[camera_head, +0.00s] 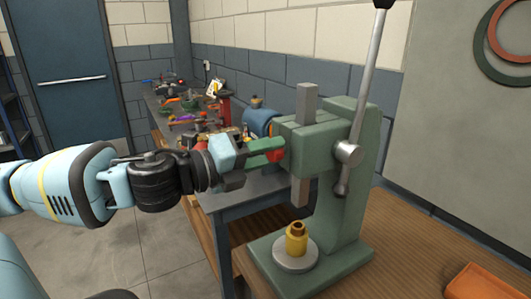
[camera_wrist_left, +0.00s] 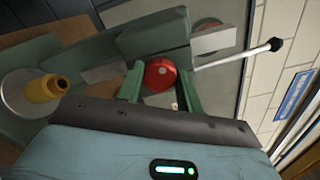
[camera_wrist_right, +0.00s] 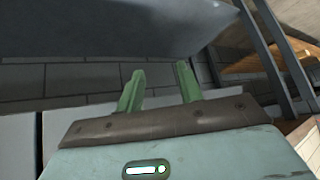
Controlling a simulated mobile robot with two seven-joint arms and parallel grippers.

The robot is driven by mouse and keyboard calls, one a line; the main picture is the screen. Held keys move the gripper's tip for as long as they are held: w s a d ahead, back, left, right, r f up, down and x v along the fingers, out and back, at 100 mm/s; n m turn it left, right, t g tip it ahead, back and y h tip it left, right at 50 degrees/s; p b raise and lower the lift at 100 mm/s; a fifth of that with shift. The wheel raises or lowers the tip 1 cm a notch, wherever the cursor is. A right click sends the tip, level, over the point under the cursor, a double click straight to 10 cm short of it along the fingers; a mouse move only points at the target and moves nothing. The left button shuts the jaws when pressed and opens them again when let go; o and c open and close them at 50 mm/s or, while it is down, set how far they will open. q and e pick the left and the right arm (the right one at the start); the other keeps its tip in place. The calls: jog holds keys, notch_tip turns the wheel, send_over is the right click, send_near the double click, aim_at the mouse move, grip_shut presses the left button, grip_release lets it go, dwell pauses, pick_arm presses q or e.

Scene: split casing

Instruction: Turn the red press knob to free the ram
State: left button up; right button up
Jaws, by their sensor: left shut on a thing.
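The green arbor press (camera_head: 350,190) stands on the wooden bench. Its red press knob (camera_head: 282,155) is on the side of the head facing my left arm; the left wrist view shows it as a round red disc (camera_wrist_left: 160,75). My left gripper (camera_head: 275,152) is shut on the knob, one green finger on each side. The square grey ram (camera_head: 306,103) stands upright through the press head, its lower end above a brass piece (camera_head: 297,240) on the round plate. My right gripper (camera_wrist_right: 158,80) shows only in its own wrist view, fingers apart and empty.
The press's long lever (camera_head: 366,80) rises above the head on its right side. An orange tray (camera_head: 474,283) lies at the bottom right. A grey bench (camera_head: 225,190) with tools and bottles stands behind. The right gripper faces a grey surface.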

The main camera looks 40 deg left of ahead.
pick_arm(q)
jog(key=shift+r+n, duration=0.1)
jog(key=shift+n, duration=0.2)
jog(key=shift+n+p, duration=0.75)
jog(key=shift+n, duration=1.85)
pick_arm(e)
jog(key=shift+w+d+r, duration=0.1)
jog(key=shift+w+r, duration=0.4)
jog(key=shift+r, duration=0.45)
pick_arm(q)
jog(key=o, duration=1)
